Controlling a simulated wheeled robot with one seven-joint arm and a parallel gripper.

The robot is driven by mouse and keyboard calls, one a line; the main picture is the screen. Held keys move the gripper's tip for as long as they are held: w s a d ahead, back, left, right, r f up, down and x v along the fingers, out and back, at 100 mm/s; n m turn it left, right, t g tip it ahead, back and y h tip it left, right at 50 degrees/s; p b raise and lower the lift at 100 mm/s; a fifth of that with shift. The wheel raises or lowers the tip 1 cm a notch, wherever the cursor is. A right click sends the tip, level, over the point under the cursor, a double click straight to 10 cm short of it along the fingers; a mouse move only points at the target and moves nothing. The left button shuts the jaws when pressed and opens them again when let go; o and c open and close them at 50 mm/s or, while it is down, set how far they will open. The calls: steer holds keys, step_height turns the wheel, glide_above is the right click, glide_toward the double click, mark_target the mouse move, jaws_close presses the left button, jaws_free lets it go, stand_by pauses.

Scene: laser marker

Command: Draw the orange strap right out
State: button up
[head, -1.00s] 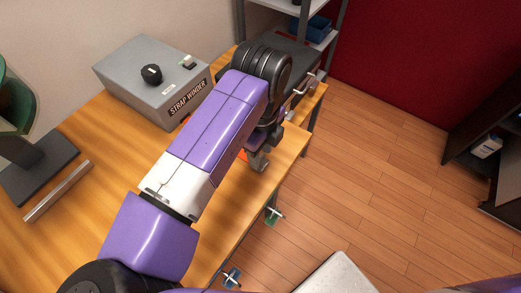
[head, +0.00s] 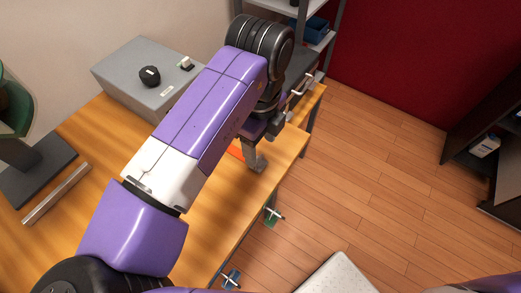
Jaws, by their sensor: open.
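The orange strap (head: 236,149) shows as a small strip low on the wooden table, just left of my gripper. My arm hides the rest of it. My gripper (head: 256,163) points down near the table's right edge and is open. Whether the strap lies between its fingers cannot be seen.
The wooden table (head: 66,226) carries a metal bar (head: 56,194) and a dark stand (head: 36,167) at left. Clamps with green (head: 271,217) and blue (head: 231,279) parts stick out along its right edge. Shelving with a blue bin (head: 312,29) stands behind. The floor (head: 390,170) at right is clear.

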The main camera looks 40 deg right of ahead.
step_height(320, 180, up, 4)
steer(key=shift+f, duration=0.2)
stand_by(0.5)
